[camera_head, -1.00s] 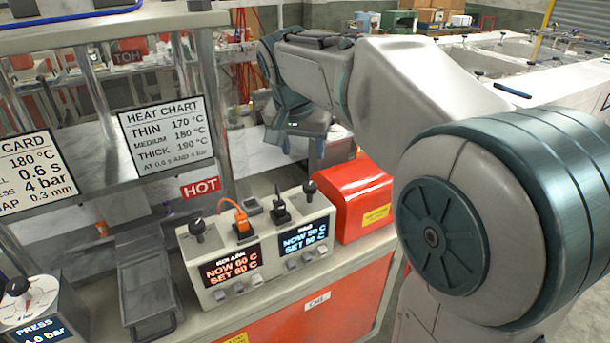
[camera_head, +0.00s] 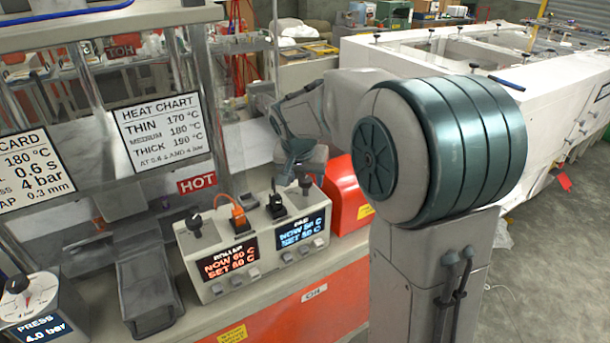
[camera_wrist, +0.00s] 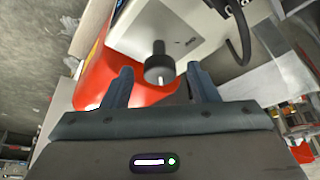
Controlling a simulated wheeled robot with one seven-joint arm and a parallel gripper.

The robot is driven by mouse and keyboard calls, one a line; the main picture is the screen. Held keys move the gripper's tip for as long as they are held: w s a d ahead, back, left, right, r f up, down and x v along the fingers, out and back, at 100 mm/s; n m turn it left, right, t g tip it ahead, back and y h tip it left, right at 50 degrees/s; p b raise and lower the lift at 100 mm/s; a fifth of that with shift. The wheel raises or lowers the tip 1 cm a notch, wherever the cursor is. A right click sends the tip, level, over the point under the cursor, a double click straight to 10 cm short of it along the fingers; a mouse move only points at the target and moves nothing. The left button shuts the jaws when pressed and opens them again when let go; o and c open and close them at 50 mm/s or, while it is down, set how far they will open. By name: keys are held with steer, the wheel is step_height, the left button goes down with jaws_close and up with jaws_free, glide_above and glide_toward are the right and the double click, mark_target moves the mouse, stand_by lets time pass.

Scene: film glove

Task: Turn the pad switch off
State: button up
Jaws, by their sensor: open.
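The control box (camera_head: 262,262) has two screens. The left one (camera_head: 230,262) is orange and reads NOW 60 C, SET 60 C. The right, blue one (camera_head: 301,232) appears headed PAD. Above the PAD screen are a black plug-like piece with a cord (camera_head: 275,208) and a black knob on a short stem (camera_head: 305,182), likely the pad switch. My gripper (camera_head: 303,168) is at that knob. In the wrist view my open gripper (camera_wrist: 158,76) has the knob (camera_wrist: 158,66) between and just beyond its fingertips, with no clear contact. A white pointer mark shows on it.
Another black knob (camera_head: 195,223) and an orange plug (camera_head: 238,215) stand on the box's left half. A red box (camera_head: 345,190) is close on the right. The press frame with a HOT sign (camera_head: 197,182) rises at left. A PRESS dial box (camera_head: 35,305) stands front left.

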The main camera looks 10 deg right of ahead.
steer(key=shift+c, duration=0.3)
steer(key=c, duration=0.9)
steer(key=shift+n, duration=0.4)
steer(key=n, duration=0.1)
steer(key=n+y, duration=0.1)
steer(key=n, duration=0.1)
steer(key=shift+d+n+t+y, duration=0.2)
steer(key=shift+n+t+y, duration=0.1)
steer(key=n+y, duration=0.1)
steer(key=n, duration=0.3)
steer(key=shift+d+n+y+b, duration=0.15)
steer(key=shift+n+y+b, duration=0.15)
steer(key=shift+y+b, duration=0.1)
steer(key=n+b, duration=0.1)
steer(key=n, duration=0.1)
steer(key=n+g+y+b, duration=0.1)
steer(key=n, duration=0.1)
steer(key=shift+w+d+f+n+y, duration=0.1)
steer(key=shift+d+n+y, duration=0.05)
steer(key=shift+n+y, duration=0.15)
steer(key=shift+w+n+g+y+b, duration=0.1)
steer(key=shift+n+g+y+b, duration=0.2)
steer(key=shift+n, duration=0.8)
steer(key=shift+n+g+y+b, duration=0.2)
steer(key=shift+n+g, duration=0.2)
steer(key=shift+n, duration=0.7)
